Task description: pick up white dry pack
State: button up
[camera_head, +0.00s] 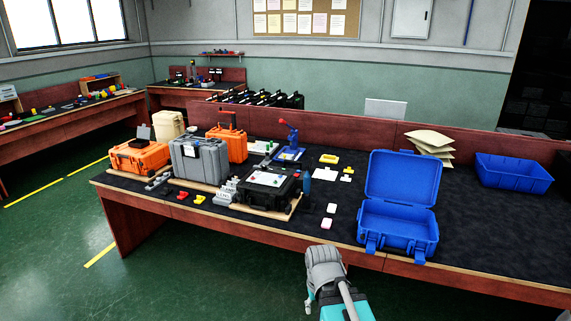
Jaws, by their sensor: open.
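Two small white packs lie flat on the dark table mat near its front edge, left of the open blue case. The nearer white pack (327,224) has a small reddish mark. The other white pack (331,208) lies just behind it. I cannot tell which is the dry pack. My gripper (324,264) is at the bottom centre, in front of the table edge and below the packs in the picture. It is open, apart from the packs, and its fingers are hard to make out.
The open blue case (397,220) stands right of the packs. A black case (268,190) and a grey case (198,160) stand to the left. Yellow and white pieces (329,159) lie behind. Envelopes (430,143) and a blue bin (513,173) are at the right. The mat around the packs is clear.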

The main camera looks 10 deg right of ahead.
aim_at(332, 208)
jog(key=z, duration=0.05)
jog(key=i, duration=1.4)
jog(key=u, duration=1.9)
jog(key=i, duration=0.55)
jog(key=z, duration=0.05)
